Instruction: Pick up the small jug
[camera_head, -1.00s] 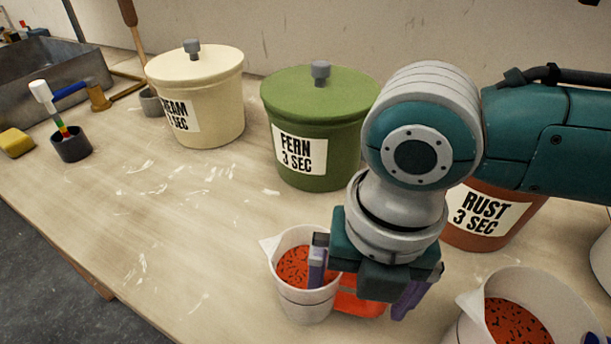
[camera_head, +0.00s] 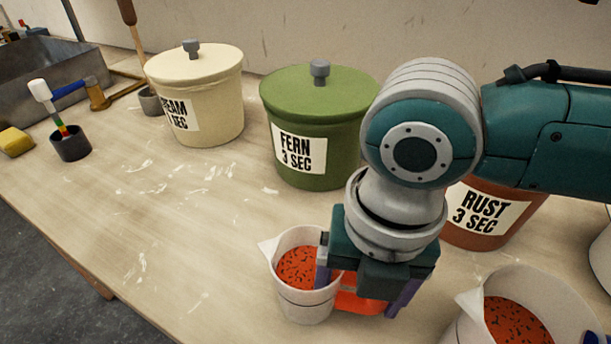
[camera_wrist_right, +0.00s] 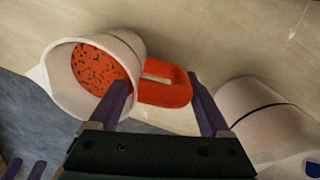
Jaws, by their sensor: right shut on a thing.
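The small jug (camera_head: 303,306) is white with a spout on its left and a red-orange handle (camera_head: 358,302). It stands upright on the table near the front and holds a red, dark-flecked content. My right gripper (camera_head: 362,298) is shut on the jug's handle from above. In the right wrist view the fingers of my right gripper (camera_wrist_right: 160,105) lie on either side of the handle (camera_wrist_right: 168,86), and the jug (camera_wrist_right: 68,90) is at the left.
A larger white jug (camera_head: 560,300) with similar red content stands close at the right. Lidded cream (camera_head: 197,95), green (camera_head: 318,125) and rust (camera_head: 485,215) buckets stand behind. A dark cup (camera_head: 70,144) and yellow sponge (camera_head: 15,142) are far left. The table's left middle is clear.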

